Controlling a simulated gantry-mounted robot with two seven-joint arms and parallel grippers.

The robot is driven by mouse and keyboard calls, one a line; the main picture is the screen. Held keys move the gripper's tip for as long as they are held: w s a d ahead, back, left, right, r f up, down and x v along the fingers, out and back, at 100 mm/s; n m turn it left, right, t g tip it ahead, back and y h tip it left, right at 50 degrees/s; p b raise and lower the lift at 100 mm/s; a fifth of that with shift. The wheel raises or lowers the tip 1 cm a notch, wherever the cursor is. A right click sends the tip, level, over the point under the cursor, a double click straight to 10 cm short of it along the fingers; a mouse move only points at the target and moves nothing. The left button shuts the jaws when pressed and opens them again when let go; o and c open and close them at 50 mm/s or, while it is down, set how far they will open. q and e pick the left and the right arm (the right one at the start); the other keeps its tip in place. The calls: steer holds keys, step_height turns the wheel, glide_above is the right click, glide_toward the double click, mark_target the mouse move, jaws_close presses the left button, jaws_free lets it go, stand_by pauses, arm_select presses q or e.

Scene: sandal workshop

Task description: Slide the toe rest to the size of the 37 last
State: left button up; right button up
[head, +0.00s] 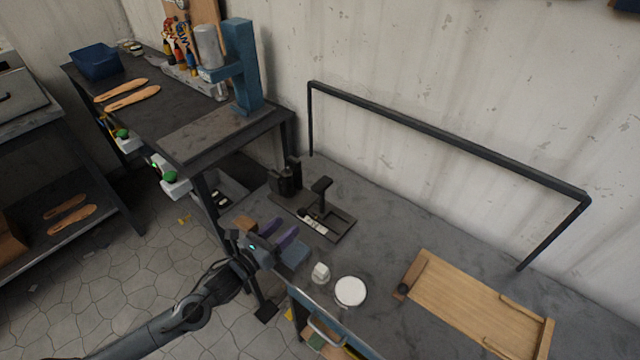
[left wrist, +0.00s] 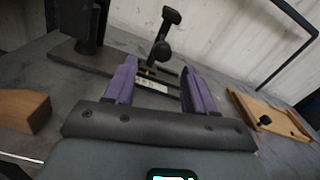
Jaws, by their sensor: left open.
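The black toe rest (head: 320,188) stands upright on a dark flat jig base (head: 338,226) on the bench. A pale scale strip (head: 313,223) lies on the base beside its foot. My left gripper (head: 280,232), with purple fingers, is open and empty in front of the jig, on its near-left side. In the left wrist view, the toe rest (left wrist: 163,42) shows beyond and between the open fingers (left wrist: 160,86), apart from them. The scale (left wrist: 151,86) is partly visible there, its figures too small to read. I cannot make out a 37 last. My right gripper is out of view.
A dark upright block (head: 285,182) stands at the jig's left end. A wooden block (head: 244,224), a white round lid (head: 350,291) and a small white jar (head: 320,272) are near my gripper. A wooden board (head: 470,305) lies to the right. A black rail (head: 440,137) spans the back.

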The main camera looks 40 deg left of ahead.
mark_target(307, 208)
arm_select(q)
steer(key=w, duration=0.3)
steer(key=w+b, duration=0.1)
steer(key=w, duration=0.2)
steer(key=w+b, duration=0.1)
steer(key=w, duration=0.2)
steer(key=shift+w+d, duration=0.15)
steer(key=shift+d, duration=0.25)
steer(key=shift+w, duration=0.9)
jaws_close()
steer(key=shift+r, duration=0.1)
